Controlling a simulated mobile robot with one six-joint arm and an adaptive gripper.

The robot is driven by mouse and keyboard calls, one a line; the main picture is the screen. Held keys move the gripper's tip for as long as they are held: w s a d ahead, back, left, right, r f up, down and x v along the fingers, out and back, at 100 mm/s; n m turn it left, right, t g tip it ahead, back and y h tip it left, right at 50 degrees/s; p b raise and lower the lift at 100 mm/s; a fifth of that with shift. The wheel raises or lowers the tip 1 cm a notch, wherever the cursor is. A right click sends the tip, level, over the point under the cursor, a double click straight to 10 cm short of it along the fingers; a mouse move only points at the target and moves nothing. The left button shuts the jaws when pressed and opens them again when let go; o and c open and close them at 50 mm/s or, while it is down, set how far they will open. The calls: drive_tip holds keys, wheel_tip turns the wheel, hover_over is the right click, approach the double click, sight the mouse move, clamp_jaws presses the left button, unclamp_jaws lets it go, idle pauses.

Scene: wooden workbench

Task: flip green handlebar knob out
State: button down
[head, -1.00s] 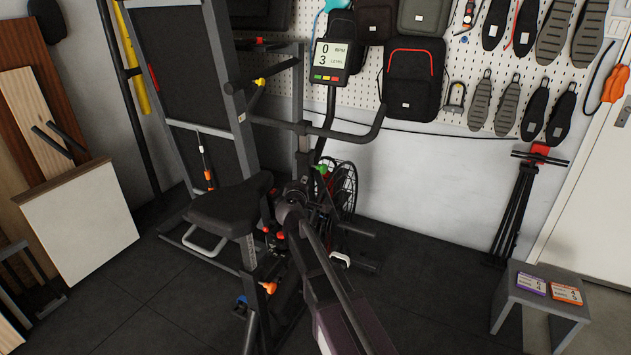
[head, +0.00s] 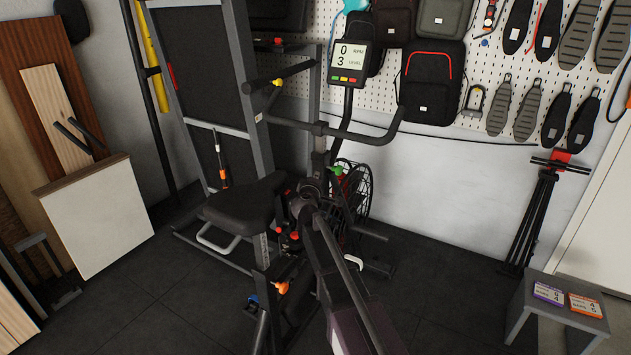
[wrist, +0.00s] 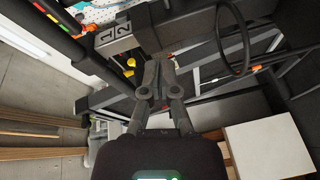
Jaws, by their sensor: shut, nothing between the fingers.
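A small green knob (head: 337,170) shows in the head view on the exercise bike, below the console and just above the spoked wheel. The dark curved handlebar (head: 370,136) runs across the bike above it. In the wrist view my gripper (wrist: 158,64) has its two grey fingers together, with nothing held. In the head view my arm reaches up to the bike's middle, left of and below the green knob. The fingertips cannot be made out there. I cannot clearly pick out the green knob in the wrist view, nor tell whether it is flipped in or out.
The console (head: 348,64), black seat (head: 243,203) and rack frame crowd the area around my arm. Yellow (head: 277,82) and orange (head: 281,286) knobs also show. A grey stool (head: 555,310) stands at the lower right. Dark floor is clear between bike and stool.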

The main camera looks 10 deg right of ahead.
sight(339, 170)
drive_tip(key=x, duration=0.7)
drive_tip(key=shift+a, duration=0.1)
drive_tip(key=shift+s+d+f+b, duration=0.1)
drive_tip(key=shift+d+f+b, duration=0.15)
drive_tip(key=shift+d, duration=0.25)
drive_tip(key=shift+d+f+b, duration=0.15)
drive_tip(key=shift+d+b, duration=0.15)
drive_tip(key=shift+d, duration=0.25)
drive_tip(key=shift+d+f, duration=0.2)
drive_tip(key=shift+d, duration=0.75)
drive_tip(key=shift+s+d, duration=1)
drive_tip(key=shift+d, duration=0.3)
drive_tip(key=shift+a+r, duration=0.1)
drive_tip(key=shift+a, duration=0.05)
